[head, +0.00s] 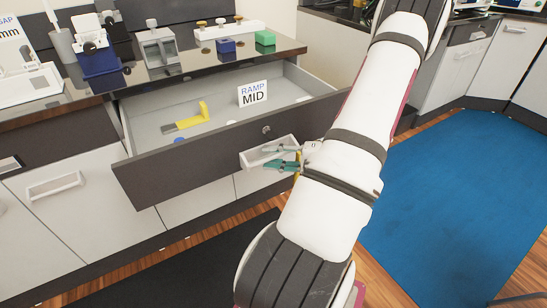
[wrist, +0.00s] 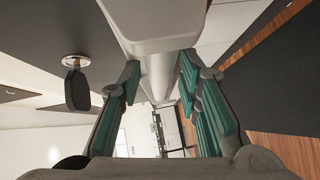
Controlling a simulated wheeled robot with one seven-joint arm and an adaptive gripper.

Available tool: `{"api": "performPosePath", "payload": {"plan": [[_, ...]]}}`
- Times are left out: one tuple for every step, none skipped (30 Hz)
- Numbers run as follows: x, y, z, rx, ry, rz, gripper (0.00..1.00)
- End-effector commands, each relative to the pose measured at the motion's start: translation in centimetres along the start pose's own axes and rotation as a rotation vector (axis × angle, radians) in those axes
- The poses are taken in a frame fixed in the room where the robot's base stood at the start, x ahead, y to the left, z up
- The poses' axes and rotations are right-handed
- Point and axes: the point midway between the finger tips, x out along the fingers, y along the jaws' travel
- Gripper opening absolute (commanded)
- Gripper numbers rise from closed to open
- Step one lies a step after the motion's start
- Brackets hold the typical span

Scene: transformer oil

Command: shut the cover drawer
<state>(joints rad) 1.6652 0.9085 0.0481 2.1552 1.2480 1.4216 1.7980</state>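A drawer with a dark front (head: 185,165) stands pulled out from under the counter; which drawer is the cover drawer is not labelled. Its white handle (head: 256,157) sticks out at the right of the front. My gripper (head: 272,156) is at this handle, its teal-padded fingers apart. In the wrist view my gripper (wrist: 158,72) has a finger on each side, and the pale handle (wrist: 165,28) runs between and above them. I cannot tell whether the fingers touch it. Inside the drawer lie a yellow tool (head: 190,120) and a "RAMP MID" card (head: 253,94).
A round lock (head: 266,130) sits on the drawer front; a dark key-like piece (wrist: 76,88) shows in the wrist view. Blue (head: 225,45) and green (head: 265,38) blocks and several fixtures stand on the dark counter. A closed cabinet (head: 75,205) is at left. A blue mat (head: 455,200) lies on clear floor at right.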

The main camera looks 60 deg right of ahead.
Motion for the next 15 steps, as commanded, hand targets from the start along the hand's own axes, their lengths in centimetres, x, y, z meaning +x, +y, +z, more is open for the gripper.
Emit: {"api": "performPosePath", "payload": {"plan": [[0.01, 0.01, 0.00, 0.000, 0.000, 0.000, 0.31], [0.00, 0.01, 0.00, 0.000, 0.000, 0.000, 0.31], [0.00, 0.01, 0.00, 0.000, 0.000, 0.000, 0.31], [-0.01, 0.02, 0.00, -0.001, 0.000, 0.000, 0.31], [-0.01, 0.02, 0.00, -0.001, 0.000, 0.000, 0.31], [-0.01, 0.02, 0.01, -0.001, 0.000, 0.000, 0.22], [-0.02, 0.01, 0.01, -0.001, 0.000, 0.000, 0.16], [-0.02, 0.01, 0.01, -0.001, 0.000, 0.000, 0.09], [-0.02, 0.01, 0.01, -0.001, 0.000, 0.000, 0.00], [-0.02, 0.01, 0.01, -0.001, 0.000, 0.000, 0.00], [-0.03, 0.01, 0.01, -0.001, 0.000, 0.000, 0.00], [-0.03, 0.02, 0.01, -0.001, 0.000, 0.000, 0.00], [-0.03, 0.02, 0.01, -0.001, 0.000, 0.000, 0.00], [-0.03, 0.02, 0.01, -0.001, 0.000, 0.000, 0.00], [-0.03, 0.02, 0.02, 0.000, 0.000, 0.000, 0.00]]}}
